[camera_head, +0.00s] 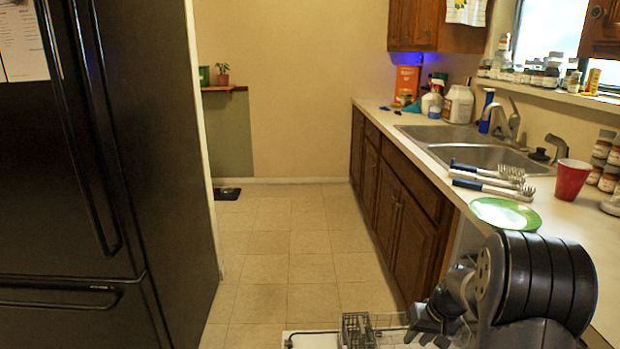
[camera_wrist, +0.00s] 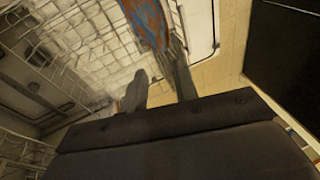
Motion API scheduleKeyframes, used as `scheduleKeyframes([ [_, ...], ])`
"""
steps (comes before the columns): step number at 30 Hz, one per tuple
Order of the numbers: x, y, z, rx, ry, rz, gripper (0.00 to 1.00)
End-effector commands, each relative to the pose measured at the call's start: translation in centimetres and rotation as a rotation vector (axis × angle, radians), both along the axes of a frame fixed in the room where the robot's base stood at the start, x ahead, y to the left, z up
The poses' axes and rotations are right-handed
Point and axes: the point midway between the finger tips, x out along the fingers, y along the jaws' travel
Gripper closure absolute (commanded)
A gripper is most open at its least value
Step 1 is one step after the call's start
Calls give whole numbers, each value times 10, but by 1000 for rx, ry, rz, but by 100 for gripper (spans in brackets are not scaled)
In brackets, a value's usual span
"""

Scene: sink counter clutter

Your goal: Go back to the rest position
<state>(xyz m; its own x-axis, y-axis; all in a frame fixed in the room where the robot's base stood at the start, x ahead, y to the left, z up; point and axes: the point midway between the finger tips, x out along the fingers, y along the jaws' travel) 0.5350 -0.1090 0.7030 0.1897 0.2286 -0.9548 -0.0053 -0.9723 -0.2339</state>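My arm is folded at the lower right of the head view. My gripper (camera_head: 428,326) is low there, over the open dishwasher's door and rack. In the wrist view its two dark fingers (camera_wrist: 160,72) stand apart with a clear gap between them. A blue and orange object (camera_wrist: 147,22) shows at the top of the wrist view, beyond the fingers by the white wire rack (camera_wrist: 85,45). I cannot tell what it is, and nothing is clearly held.
The counter edge and a green plate (camera_head: 505,213) are close to my arm. A red cup (camera_head: 571,180), brushes (camera_head: 490,180) and a sink (camera_head: 470,140) lie farther along. A black fridge (camera_head: 100,180) stands left. The tiled floor (camera_head: 290,240) between is clear.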

Motion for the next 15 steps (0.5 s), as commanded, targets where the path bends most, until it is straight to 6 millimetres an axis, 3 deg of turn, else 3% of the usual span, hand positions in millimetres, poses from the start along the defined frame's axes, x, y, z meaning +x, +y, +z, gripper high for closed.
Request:
scheduleKeyframes([
  [8, 3, -23, 3, -206, -38, 180, 72],
  [15, 7, -29, 9, -322, -80, 292, 72],
])
